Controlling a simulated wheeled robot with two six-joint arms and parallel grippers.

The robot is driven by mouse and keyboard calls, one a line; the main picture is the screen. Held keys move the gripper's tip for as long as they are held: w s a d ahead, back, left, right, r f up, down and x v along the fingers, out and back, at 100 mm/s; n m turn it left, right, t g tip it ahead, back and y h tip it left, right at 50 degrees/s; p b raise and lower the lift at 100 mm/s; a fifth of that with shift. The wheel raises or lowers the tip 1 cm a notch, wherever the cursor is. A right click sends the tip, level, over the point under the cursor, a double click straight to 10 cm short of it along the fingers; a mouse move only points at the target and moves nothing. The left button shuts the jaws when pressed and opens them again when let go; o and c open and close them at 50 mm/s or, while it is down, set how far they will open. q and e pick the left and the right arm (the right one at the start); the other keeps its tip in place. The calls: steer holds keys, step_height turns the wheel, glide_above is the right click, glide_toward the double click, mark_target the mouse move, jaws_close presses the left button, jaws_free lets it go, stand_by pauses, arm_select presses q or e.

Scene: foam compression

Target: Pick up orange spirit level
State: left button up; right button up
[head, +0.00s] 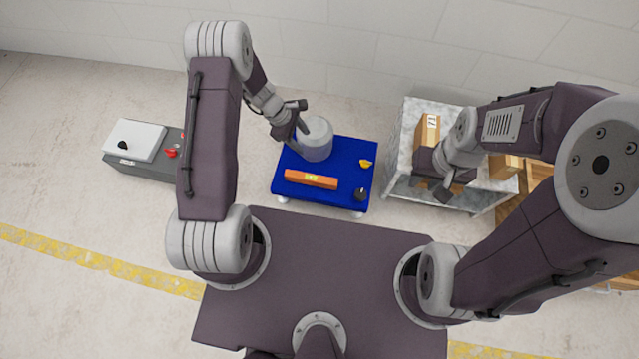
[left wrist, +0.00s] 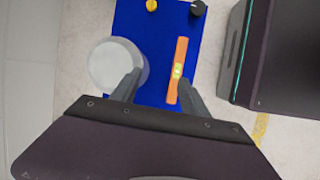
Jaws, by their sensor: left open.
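The orange spirit level (head: 311,179) lies flat near the front edge of a blue-topped platform (head: 342,150), with a yellow-green vial at its middle. In the left wrist view the spirit level (left wrist: 181,53) shows beside the right finger, which overlaps its lower end. My left gripper (head: 295,130) is above the platform's back left, beside a grey cylinder (head: 316,136).
A yellow item (head: 366,163) and a dark knob-like item (head: 361,194) sit on the platform's right side. The grey cart (head: 402,155) holding cardboard boxes (head: 428,128) stands right. A grey control box (head: 143,168) stands left. Floor between the control box and platform is clear.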

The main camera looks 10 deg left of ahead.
arm_select(q)
steer(key=g+b, duration=0.1)
steer(key=b, duration=0.4)
glide_toward(310, 177)
step_height(310, 177, down, 2)
steer(key=shift+f+n, duration=0.25)
steer(key=shift+n, duration=0.05)
steer(key=b+x, duration=0.2)
steer(key=x, duration=0.1)
steer(key=shift+f, duration=0.25)
steer(key=shift+d+f, duration=0.1)
steer(key=shift+d, duration=0.15)
steer(key=b+x, duration=0.5)
steer(key=shift+d, duration=0.2)
arm_select(e)
step_height(310, 177, down, 15)
arm_select(q)
steer(key=shift+r, duration=0.2)
jaws_close()
